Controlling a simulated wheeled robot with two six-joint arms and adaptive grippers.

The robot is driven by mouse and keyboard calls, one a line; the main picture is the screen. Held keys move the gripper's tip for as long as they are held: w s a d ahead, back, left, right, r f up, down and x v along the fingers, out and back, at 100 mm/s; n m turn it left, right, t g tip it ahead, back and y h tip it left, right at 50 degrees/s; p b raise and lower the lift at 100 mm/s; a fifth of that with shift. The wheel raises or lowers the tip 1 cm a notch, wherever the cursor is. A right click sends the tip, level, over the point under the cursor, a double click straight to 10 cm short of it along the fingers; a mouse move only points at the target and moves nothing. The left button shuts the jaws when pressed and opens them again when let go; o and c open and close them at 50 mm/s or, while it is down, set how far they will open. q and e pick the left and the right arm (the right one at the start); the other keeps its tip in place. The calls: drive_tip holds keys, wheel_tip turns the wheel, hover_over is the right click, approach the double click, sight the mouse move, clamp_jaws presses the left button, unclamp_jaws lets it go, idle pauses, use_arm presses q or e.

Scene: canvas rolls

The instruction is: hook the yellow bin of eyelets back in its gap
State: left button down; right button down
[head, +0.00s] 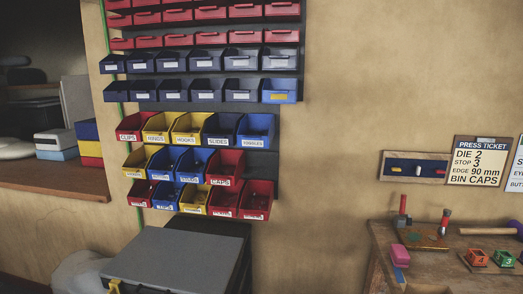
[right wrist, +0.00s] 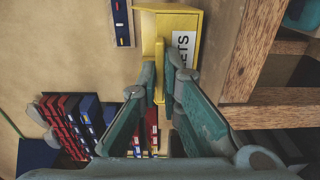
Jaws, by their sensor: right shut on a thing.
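In the right wrist view a yellow bin (right wrist: 172,22) carries a white label ending in "ETS". My right gripper (right wrist: 160,70) is shut on a thin yellow wall of this bin, with one finger on each side. The rest of the label is hidden by a finger. In the head view the rack of bins (head: 290,87) hangs on the wall. In its middle row of larger bins, a dark bare gap (head: 262,164) shows at the right end, beside the red CAPS bin (head: 226,167). Neither gripper shows in the head view.
Red, blue and yellow bins fill the rows above and below the gap. A grey-topped case (head: 170,262) stands below the rack. A wooden bench (head: 385,245) with tools stands at the right. The wall between rack and bench is clear.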

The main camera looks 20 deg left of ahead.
wheel_tip(320, 180, up, 4)
drive_tip(key=p, duration=0.3)
drive_tip(key=shift+f, duration=0.2)
idle(0.6)
drive_tip(key=s+a+r+n+g+y, duration=0.35)
drive_tip(key=a+r+y, duration=0.3)
drive_tip(key=a, duration=0.45)
drive_tip(key=s+a+n+g+y, duration=0.3)
drive_tip(key=s+a+n, duration=0.1)
drive_tip(key=s+a, duration=0.4)
drive_tip(key=shift+s+a+r, duration=0.15)
drive_tip(key=shift+s+r, duration=0.3)
drive_tip(key=shift+s, duration=0.65)
